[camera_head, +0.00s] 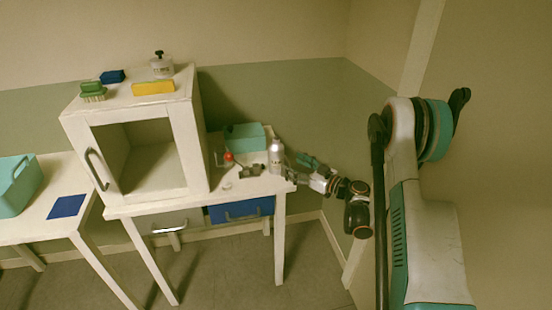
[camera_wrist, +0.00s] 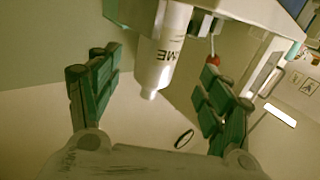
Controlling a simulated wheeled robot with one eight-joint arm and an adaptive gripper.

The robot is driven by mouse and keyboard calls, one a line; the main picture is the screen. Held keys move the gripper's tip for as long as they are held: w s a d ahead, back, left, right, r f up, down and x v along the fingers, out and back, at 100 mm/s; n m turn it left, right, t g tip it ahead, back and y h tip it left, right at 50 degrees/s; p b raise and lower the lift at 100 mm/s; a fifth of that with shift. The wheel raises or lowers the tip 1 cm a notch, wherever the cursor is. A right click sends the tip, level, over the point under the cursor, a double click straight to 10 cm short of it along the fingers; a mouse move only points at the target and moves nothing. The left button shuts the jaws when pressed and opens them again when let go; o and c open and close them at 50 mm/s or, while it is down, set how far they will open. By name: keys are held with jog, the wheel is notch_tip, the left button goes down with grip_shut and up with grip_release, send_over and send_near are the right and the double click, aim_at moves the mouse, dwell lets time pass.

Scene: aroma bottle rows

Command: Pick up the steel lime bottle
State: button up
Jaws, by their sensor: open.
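The steel lime bottle (camera_head: 276,155) stands upright near the right end of the white table in the head view. In the wrist view the bottle (camera_wrist: 166,50) appears upside down, with the letters "ME" visible on its side. My gripper (camera_head: 299,171) is just right of the bottle at the table's right edge, fingers spread. In the wrist view my gripper (camera_wrist: 160,68) is open, its green fingers on either side of the bottle with gaps visible. I cannot tell whether the bottle is fully between the fingertips in depth.
A red-knobbed item (camera_head: 228,157), a small dark object (camera_head: 251,171) and a teal bin (camera_head: 245,135) stand near the bottle. A white cabinet (camera_head: 190,140) fills the table's left side, with a yellow block (camera_head: 153,88) on top. The floor in front is clear.

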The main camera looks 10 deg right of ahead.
aim_at(282, 161)
jog(key=x, duration=0.3)
jog(key=shift+w+a+f+b, duration=0.1)
jog(key=shift+w+a+b, duration=0.15)
jog(key=shift+b, duration=0.15)
jog(key=x, duration=0.1)
jog(key=b+x, duration=0.2)
jog(key=x, duration=0.1)
jog(key=shift+w+d+f, duration=0.1)
jog(key=shift+w+f, duration=0.1)
jog(key=shift+f, duration=0.1)
jog(key=shift+w+a+r, duration=0.1)
jog(key=shift+w+a, duration=0.15)
jog(key=shift+w, duration=0.1)
jog(key=c, duration=1.4)
